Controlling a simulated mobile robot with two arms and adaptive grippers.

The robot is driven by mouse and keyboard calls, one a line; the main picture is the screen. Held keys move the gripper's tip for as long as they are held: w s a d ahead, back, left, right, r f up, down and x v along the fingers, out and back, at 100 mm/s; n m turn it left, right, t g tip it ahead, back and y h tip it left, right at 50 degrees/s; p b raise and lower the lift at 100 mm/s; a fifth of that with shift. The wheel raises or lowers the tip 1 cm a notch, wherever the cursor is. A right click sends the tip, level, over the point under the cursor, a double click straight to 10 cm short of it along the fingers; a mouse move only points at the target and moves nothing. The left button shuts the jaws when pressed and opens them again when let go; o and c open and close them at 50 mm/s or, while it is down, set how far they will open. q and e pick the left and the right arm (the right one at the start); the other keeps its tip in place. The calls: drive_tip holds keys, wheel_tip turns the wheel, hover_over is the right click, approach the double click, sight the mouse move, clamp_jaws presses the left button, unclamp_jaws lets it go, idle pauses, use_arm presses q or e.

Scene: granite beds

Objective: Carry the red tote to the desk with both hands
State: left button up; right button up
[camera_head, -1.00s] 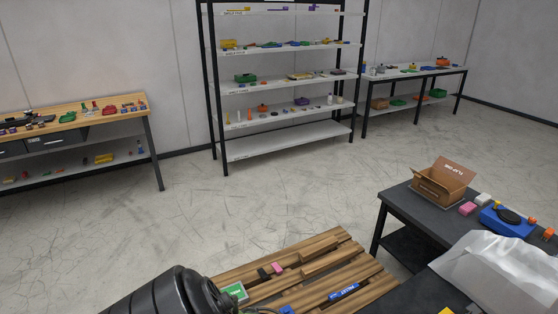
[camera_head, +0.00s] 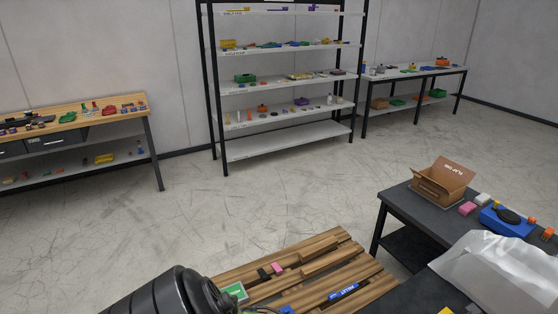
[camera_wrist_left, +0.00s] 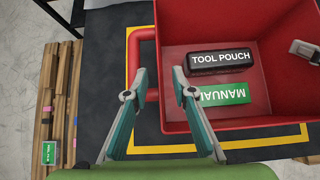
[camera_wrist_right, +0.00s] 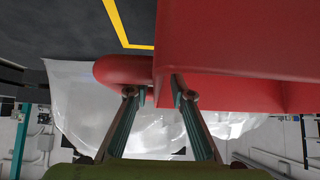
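The red tote (camera_wrist_left: 235,20) sits on a dark surface within a yellow outline in the left wrist view. Inside are a black tool pouch (camera_wrist_left: 220,60), a green manual (camera_wrist_left: 225,93) and a grey item (camera_wrist_left: 305,50). My left gripper (camera_wrist_left: 158,75) is open at the tote's red side handle (camera_wrist_left: 133,45), with one finger over the handle and the other over the tote's rim. In the right wrist view, my right gripper (camera_wrist_right: 158,85) is open by another handle (camera_wrist_right: 115,70) and the tote's wall (camera_wrist_right: 240,90). Fingertip contact is unclear. The head view does not show the tote.
The black table (camera_head: 405,200) holds an open cardboard box (camera_head: 443,182), a blue device (camera_head: 505,220) and a clear plastic bag (camera_head: 490,265). A wooden pallet (camera_head: 325,265) with small items is beside it. Open floor reaches the shelf rack (camera_head: 290,145) and wooden workbench (camera_head: 75,120).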

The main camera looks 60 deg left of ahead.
drive_tip(key=v, duration=0.7)
drive_tip(key=shift+s+r, duration=0.2)
idle(0.9)
idle(0.3)
use_arm(q)
drive_tip(key=v, duration=1.2)
use_arm(e)
drive_tip(key=v, duration=1.2)
idle(0.4)
